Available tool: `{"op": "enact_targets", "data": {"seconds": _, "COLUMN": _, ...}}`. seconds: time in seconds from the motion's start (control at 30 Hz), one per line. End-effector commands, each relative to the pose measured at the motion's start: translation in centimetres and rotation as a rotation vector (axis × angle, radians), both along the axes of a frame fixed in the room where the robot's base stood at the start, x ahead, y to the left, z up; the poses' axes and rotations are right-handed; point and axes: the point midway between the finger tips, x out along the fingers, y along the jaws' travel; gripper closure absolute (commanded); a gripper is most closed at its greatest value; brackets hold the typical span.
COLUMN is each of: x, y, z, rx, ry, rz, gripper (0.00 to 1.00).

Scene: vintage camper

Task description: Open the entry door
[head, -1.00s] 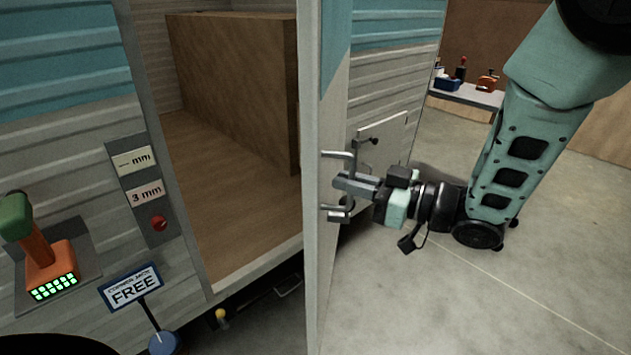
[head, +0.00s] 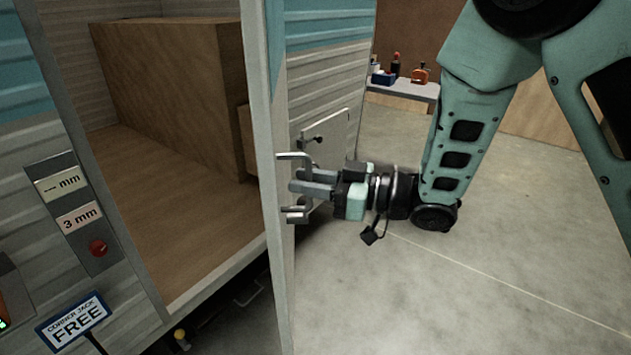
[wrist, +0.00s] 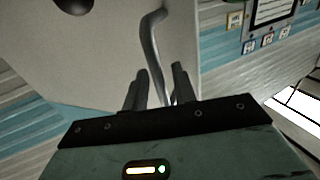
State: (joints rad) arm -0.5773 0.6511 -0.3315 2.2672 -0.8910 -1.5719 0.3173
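The entry door (head: 277,240) stands swung out from the camper, its edge towards my head camera. Its metal handle (head: 288,157) sticks out on the right-hand side, and shows as a bent bar in the wrist view (wrist: 150,45). My gripper (head: 305,182) is at the handle. In the wrist view my two fingers (wrist: 158,85) are apart, with the lower part of the bar between them and narrow gaps seeming to show beside it. Whether a finger touches the bar is unclear.
The doorway shows a wooden floor (head: 170,200) and a wooden cabinet (head: 175,90). A panel with a red button (head: 98,247) and a "FREE" sign (head: 75,325) are at left. A workbench (head: 405,88) stands behind. Concrete floor (head: 400,300) at right is clear.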

Motion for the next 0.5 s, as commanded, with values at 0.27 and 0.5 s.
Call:
{"op": "enact_targets", "data": {"seconds": 0.27, "x": -0.2, "y": -0.8, "z": -0.1, "rx": -0.001, "ry": 0.000, "rz": -0.003, "gripper": 0.73}}
{"op": "enact_targets", "data": {"seconds": 0.5, "x": -1.6, "y": -5.1, "z": -0.1, "rx": -0.001, "ry": 0.000, "rz": -0.007, "gripper": 0.73}}
